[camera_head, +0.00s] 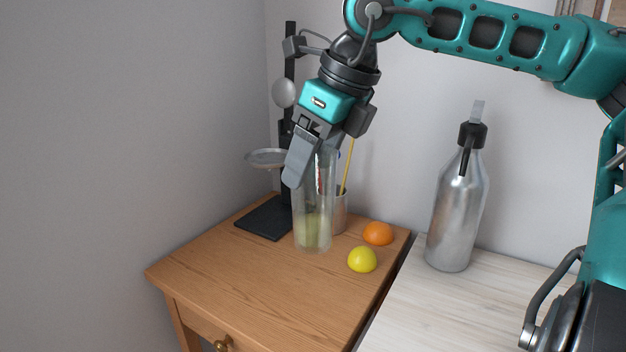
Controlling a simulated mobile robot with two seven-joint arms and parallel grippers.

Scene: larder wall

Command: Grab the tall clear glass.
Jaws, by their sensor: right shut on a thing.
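The tall clear glass (312,226) stands upright at the back of the wooden cabinet top, with a yellowish-green tint showing in its lower part. My right gripper (304,172) comes down from above and is shut on the glass near its rim. One grey finger shows in front of the glass; the other finger is mostly hidden. The glass looks upright, and I cannot tell whether its base touches the wood. My left gripper is not in view.
A black stand (266,218) with a round plate is close behind left. A metal cup (341,214) with a yellow stick is just behind the glass. An orange (378,233) and a lemon (362,260) lie right. A silver bottle (456,215) stands on the pale table. The front wood is clear.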

